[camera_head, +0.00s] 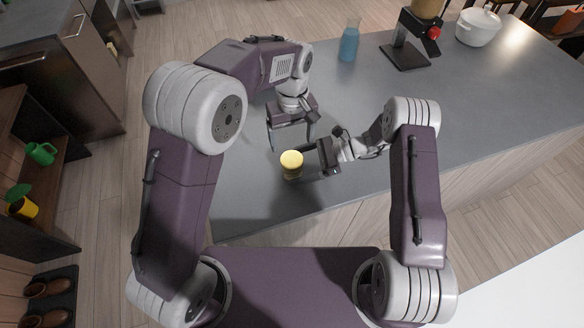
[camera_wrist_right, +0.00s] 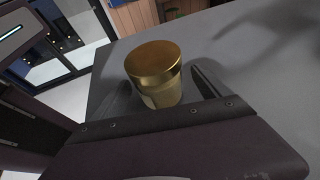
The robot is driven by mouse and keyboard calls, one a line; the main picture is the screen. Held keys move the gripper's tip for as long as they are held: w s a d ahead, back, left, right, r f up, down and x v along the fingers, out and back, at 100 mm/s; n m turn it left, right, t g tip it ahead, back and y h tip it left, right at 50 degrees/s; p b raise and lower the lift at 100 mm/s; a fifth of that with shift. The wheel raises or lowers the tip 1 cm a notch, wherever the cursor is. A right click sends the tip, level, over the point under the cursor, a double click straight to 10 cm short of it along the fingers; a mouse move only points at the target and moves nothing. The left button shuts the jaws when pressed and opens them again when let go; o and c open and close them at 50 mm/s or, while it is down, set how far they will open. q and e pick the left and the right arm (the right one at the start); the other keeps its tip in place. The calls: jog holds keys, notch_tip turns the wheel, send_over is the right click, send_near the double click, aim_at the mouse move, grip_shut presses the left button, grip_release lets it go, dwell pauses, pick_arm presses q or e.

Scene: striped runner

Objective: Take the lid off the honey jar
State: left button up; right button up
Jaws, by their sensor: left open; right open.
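The honey jar (camera_head: 291,173) stands upright on the grey counter, with its gold-yellow lid (camera_head: 291,158) on top. The right wrist view shows the gold lid (camera_wrist_right: 153,59) on the pale yellowish jar body (camera_wrist_right: 164,95). My right gripper (camera_head: 304,164) is open and comes at the jar from the right, low over the counter. In the right wrist view the jar stands between its spread fingers; contact cannot be told. My left gripper (camera_head: 290,143) is open and empty, pointing down just beyond the jar.
On the counter (camera_head: 350,110) farther back stand a blue bottle (camera_head: 349,42), a dark appliance with a red part (camera_head: 408,45) and a white lidded pot (camera_head: 478,26). The counter's near edge lies close to the jar. The counter's middle right is clear.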

aim_at(292, 159)
jog(key=shift+s+a+f, duration=0.1)
jog(key=shift+a+f, duration=0.15)
jog(key=shift+a, duration=0.35)
grip_shut()
pick_arm(q)
jog(key=m, duration=0.3)
jog(key=shift+m, duration=0.3)
jog(key=m, duration=0.5)
jog(key=shift+m, duration=0.4)
jog(key=m, duration=0.6)
jog(key=shift+m, duration=0.3)
jog(key=m, duration=2)
notch_tip(292, 159, down, 8)
